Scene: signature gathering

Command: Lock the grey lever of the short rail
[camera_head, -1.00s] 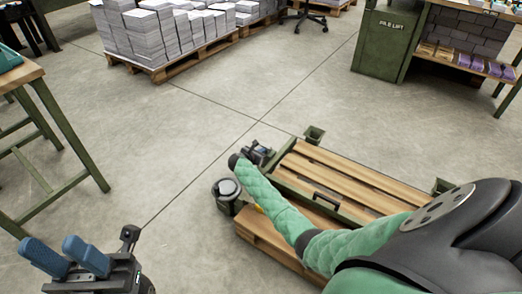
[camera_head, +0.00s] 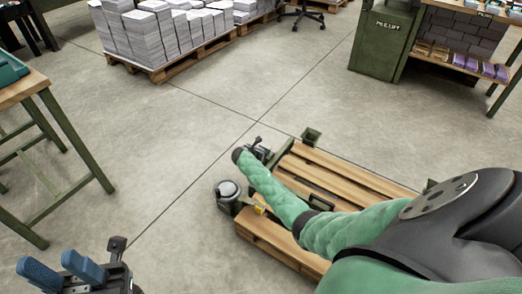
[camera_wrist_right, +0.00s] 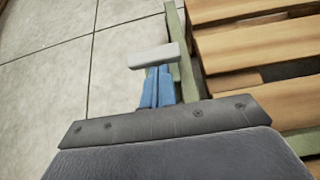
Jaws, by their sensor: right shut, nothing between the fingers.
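The light grey lever (camera_wrist_right: 152,57) shows in the right wrist view, beside the green short rail (camera_wrist_right: 184,62) at the pallet's edge. My right gripper (camera_wrist_right: 157,85) has its blue fingers shut together with nothing between them. Their tips are right at the lever's near side; I cannot tell whether they touch. In the head view my right gripper (camera_head: 258,150) is at the far left end of the green frame, and the lever cannot be made out there. My left gripper (camera_head: 60,268) is open and empty, its blue fingers apart, at the lower left over the floor.
The wooden pallet (camera_head: 345,183) lies right of the fingers, partly hidden by my right arm. A round grey-topped fitting (camera_head: 228,189) stands at its left corner. A green-legged table (camera_head: 75,140) is at left, paper stacks (camera_head: 170,35) at the back. Floor between is clear.

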